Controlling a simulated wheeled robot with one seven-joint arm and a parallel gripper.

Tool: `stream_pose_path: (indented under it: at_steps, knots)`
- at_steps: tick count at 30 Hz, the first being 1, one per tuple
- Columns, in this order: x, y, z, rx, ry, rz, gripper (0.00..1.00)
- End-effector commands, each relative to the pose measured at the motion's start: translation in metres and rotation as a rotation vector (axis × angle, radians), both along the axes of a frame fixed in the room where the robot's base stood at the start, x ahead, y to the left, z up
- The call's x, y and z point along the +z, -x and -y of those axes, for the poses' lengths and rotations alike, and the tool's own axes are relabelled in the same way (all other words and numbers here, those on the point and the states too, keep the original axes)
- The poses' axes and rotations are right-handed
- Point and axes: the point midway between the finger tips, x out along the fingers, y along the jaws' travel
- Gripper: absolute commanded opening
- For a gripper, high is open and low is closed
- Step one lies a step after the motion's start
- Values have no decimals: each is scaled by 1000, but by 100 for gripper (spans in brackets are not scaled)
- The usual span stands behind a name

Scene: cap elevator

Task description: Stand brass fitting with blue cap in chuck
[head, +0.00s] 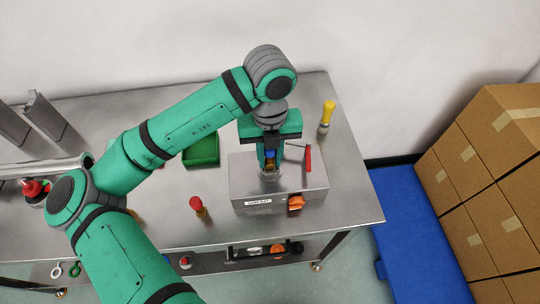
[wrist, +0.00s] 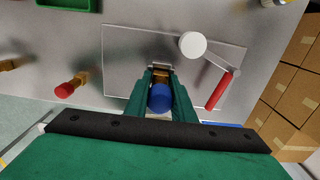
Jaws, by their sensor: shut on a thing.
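My gripper (head: 269,163) points down over the grey metal box and is shut on the brass fitting. The fitting's blue cap (wrist: 160,97) shows between the fingers in the wrist view, with a bit of brass (wrist: 161,74) beyond it. In the head view a little of the blue cap (head: 270,154) shows between the fingers. The fitting looks upright at the chuck (head: 269,176) on top of the box (head: 305,183). The fingers hide its lower end, so I cannot tell how deep it sits.
A red-handled lever (head: 308,158) stands right of my gripper on the box, with an orange part (head: 296,202) at its front. A red-capped fitting (head: 198,206) and a yellow-capped fitting (head: 326,115) stand on the table. A green bin (head: 203,153) lies left.

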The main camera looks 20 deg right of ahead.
Motion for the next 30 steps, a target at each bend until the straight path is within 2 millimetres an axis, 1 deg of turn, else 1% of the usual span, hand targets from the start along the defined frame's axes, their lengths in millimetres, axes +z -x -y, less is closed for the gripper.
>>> stream_pose_path:
  at_steps: [12, 30]
  knots:
    - [-1, 0, 0, 0, 1, 0, 0]
    - [-7, 0, 0, 0, 0, -2, 0]
